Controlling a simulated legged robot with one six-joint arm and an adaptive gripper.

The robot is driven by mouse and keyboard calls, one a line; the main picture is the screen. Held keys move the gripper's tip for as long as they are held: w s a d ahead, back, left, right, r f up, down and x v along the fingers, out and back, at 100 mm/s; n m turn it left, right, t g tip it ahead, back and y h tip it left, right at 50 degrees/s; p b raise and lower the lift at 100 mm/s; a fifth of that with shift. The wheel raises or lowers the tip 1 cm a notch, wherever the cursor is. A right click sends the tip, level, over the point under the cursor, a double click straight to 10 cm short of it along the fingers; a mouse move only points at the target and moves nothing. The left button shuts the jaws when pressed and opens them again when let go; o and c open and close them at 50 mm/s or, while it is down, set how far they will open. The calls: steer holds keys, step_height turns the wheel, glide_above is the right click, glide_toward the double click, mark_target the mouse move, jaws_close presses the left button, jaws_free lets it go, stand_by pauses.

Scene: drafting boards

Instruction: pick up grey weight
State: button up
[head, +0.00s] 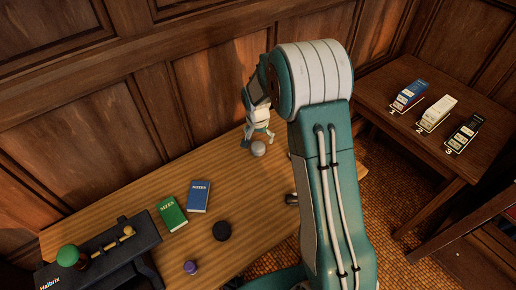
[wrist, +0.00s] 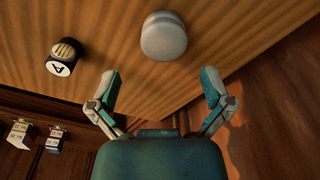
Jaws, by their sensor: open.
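The grey weight (head: 258,148) is a small rounded, light grey piece standing on the wooden table. In the wrist view the grey weight (wrist: 164,37) lies just beyond my fingertips, roughly centred between them. My gripper (head: 258,136) is low over the back part of the table, right by the weight. In the wrist view my gripper (wrist: 160,82) has its two fingers spread wide, with nothing between them. The weight appears apart from both fingers.
On the table (head: 140,193) lie a green book (head: 172,213), a blue book (head: 199,196), a black disc (head: 222,230) and a purple-topped piece (head: 190,268). A dark cylinder (wrist: 62,57) stands left of the weight in the wrist view. A side table (head: 465,85) holds several labelled boxes.

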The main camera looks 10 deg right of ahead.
mark_target(258, 145)
steer(key=f, duration=0.5)
steer(key=shift+w+a+f, duration=0.1)
steer(key=shift+w+f, duration=0.2)
steer(key=shift+w, duration=0.05)
steer(key=c, duration=1.2)
